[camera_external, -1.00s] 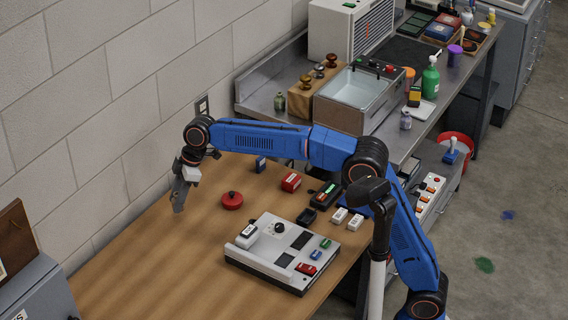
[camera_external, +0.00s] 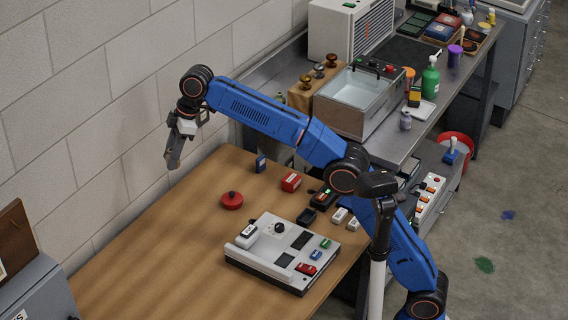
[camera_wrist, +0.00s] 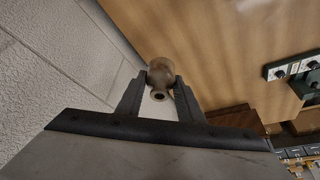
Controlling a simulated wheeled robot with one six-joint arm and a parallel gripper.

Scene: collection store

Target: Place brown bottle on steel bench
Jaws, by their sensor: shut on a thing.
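The brown bottle (camera_wrist: 160,73) is between the fingertips of my gripper (camera_wrist: 158,90) in the wrist view, its round mouth facing the camera. The gripper is shut on it. In the external view my gripper (camera_external: 173,160) is raised near the block wall, above the far left part of the wooden table; I cannot make out the bottle there. The steel bench (camera_external: 398,143) runs along the wall at the back right, well to the right of the gripper.
The bench carries a sink unit (camera_external: 360,98), a wooden block with knobs (camera_external: 305,90), a green spray bottle (camera_external: 430,78) and a small grey bottle (camera_external: 405,120). The wooden table (camera_external: 150,250) holds a control panel (camera_external: 285,250) and a red round item (camera_external: 232,200); its left part is clear.

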